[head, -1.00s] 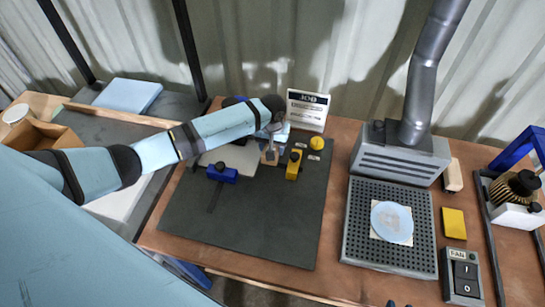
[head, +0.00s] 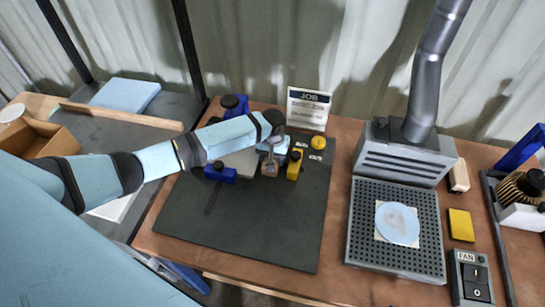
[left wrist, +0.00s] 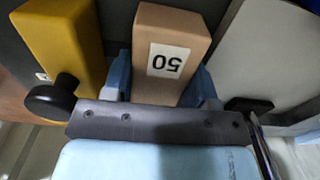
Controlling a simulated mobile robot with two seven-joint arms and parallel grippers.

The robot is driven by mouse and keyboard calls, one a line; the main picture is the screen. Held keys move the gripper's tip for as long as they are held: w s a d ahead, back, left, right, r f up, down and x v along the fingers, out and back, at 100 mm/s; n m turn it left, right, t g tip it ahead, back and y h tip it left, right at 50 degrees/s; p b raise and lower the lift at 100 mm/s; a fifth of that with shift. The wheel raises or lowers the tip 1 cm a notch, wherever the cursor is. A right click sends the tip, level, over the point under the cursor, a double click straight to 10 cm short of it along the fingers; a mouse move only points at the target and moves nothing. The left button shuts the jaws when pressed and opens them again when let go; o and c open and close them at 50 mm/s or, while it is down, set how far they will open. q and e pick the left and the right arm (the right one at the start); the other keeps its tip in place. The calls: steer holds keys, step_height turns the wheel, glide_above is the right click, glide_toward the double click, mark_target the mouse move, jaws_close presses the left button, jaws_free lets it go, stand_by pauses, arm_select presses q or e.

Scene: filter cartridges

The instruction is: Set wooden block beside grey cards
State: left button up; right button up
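The wooden block (head: 270,169) is at the back of the dark mat. In the left wrist view the wooden block (left wrist: 170,58) has a white label reading 50, upside down. My left gripper (head: 272,160) is around it. Its two blue fingers (left wrist: 160,88) press the block's sides, so it looks shut on it. The light grey flat stack (head: 241,163), which appears to be the grey cards, lies just left of the block, partly hidden by my arm. It also shows at the right of the left wrist view (left wrist: 262,55), a small gap from the block. My right gripper is not in view.
A yellow block (head: 294,165) stands close right of the wooden block. A blue clamp-like piece (head: 220,172) is in front of the cards. A JOB sign (head: 308,110) and a yellow round piece (head: 318,143) are behind. The front of the dark mat (head: 245,225) is clear.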

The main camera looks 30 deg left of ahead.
arm_select(q)
steer(key=shift+o, duration=0.7)
